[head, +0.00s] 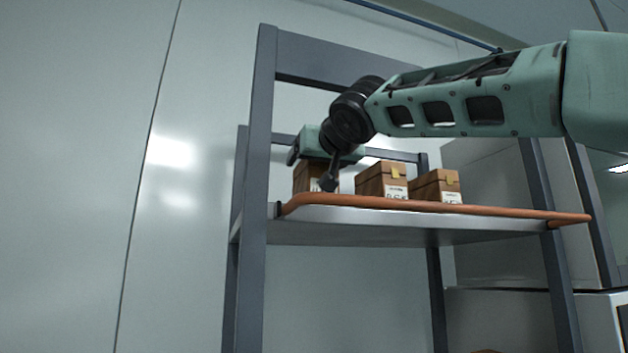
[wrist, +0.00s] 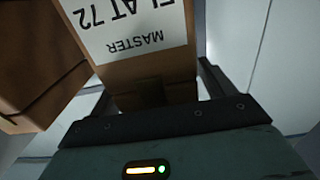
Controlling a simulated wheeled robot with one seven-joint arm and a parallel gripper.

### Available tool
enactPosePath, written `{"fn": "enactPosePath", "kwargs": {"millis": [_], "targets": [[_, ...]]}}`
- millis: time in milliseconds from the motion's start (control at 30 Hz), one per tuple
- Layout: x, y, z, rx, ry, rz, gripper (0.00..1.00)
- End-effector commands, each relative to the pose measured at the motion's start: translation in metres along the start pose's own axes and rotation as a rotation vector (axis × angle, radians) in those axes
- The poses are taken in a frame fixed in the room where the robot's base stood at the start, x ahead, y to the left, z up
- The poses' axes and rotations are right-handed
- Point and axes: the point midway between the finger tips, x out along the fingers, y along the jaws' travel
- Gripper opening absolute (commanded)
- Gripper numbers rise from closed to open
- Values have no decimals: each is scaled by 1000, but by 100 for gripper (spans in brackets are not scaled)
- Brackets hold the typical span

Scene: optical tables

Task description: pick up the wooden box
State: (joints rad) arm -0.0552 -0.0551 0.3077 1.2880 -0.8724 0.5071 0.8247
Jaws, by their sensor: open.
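A brown wooden box (head: 303,177) stands at the left end of the raised shelf, partly hidden by my gripper. My gripper (head: 318,170) is at this box, with one dark finger in front of it. In the wrist view, a box with a white label reading "MASTER" and "FLAT 72" (wrist: 150,70) is ahead of my open gripper (wrist: 158,88). Its near end appears to lie between the fingers. I cannot tell whether either finger touches it. Two more wooden boxes, a middle one (head: 372,180) and a right one (head: 432,186), stand farther right with labels facing front.
The shelf (head: 350,232) has an orange rail (head: 480,210) along its front edge and grey uprights (head: 258,150) at its sides. A neighbouring box (wrist: 40,70) is close on the left in the wrist view. A pale wall (head: 80,180) stands at left.

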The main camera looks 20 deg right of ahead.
Motion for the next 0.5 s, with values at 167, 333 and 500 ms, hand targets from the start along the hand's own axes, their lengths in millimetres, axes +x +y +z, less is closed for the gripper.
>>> {"fn": "enactPosePath", "kwargs": {"millis": [167, 333, 500], "targets": [[2, 0, 0, -1, 2, -1, 82], [2, 0, 0, -1, 1, -1, 60], [2, 0, 0, -1, 1, -1, 12]]}}
